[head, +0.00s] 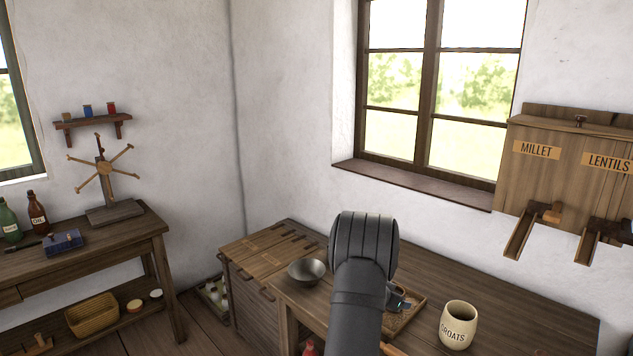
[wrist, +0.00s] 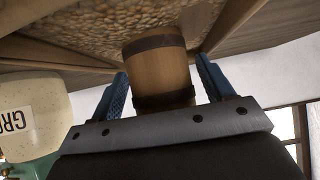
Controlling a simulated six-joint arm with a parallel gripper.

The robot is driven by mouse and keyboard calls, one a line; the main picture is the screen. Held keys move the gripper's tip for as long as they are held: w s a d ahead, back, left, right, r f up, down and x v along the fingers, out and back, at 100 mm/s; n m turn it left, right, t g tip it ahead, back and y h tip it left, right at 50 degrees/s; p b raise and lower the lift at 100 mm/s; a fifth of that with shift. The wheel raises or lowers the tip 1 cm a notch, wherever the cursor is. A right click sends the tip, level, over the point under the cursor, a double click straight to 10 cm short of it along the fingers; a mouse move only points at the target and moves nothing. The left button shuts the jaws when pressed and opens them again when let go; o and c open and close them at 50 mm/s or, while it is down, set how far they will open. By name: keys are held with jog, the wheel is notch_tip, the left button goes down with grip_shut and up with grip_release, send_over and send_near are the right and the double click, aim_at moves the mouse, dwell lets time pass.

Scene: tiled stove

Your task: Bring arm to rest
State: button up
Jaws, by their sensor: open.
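My gripper (wrist: 160,68) is open in the wrist view, with one blue finger on each side of a wooden cup (wrist: 158,62) with dark bands. A small gap seems to show beside the cup; contact cannot be told for sure. Behind the cup is a wooden tray holding grain (wrist: 85,32). In the head view my dark arm covers the middle of the bench, and part of my gripper (head: 397,296) shows low over the tray (head: 416,316). The cup is not clearly visible there.
A cream groats jar (head: 458,326) stands right of the tray, close to my gripper in the wrist view (wrist: 30,115). A grey bowl (head: 307,272) stands left of my arm. Millet and lentils dispensers (head: 560,185) hang at right. The bench's back right is clear.

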jog(key=v, duration=1.2)
jog(key=x, duration=1.2)
jog(key=shift+w+d+f, duration=0.1)
jog(key=shift+d, duration=0.05)
notch_tip(320, 180, up, 4)
jog(key=shift+r, duration=0.1)
jog(key=s+d+r, duration=0.7)
jog(key=s, duration=0.2)
jog(key=s+a+n+t+y, duration=0.1)
jog(key=s+a+n+y, duration=0.15)
jog(key=a, duration=1.35)
jog(key=s+a+n+t+y, duration=0.15)
jog(key=a+n, duration=0.25)
jog(key=a, duration=1.2)
jog(key=w+d+r+m+h, duration=0.1)
jog(key=w+d+r+m, duration=0.1)
jog(key=d, duration=0.6)
jog(key=shift+g, duration=0.45)
jog(key=shift+r, duration=0.1)
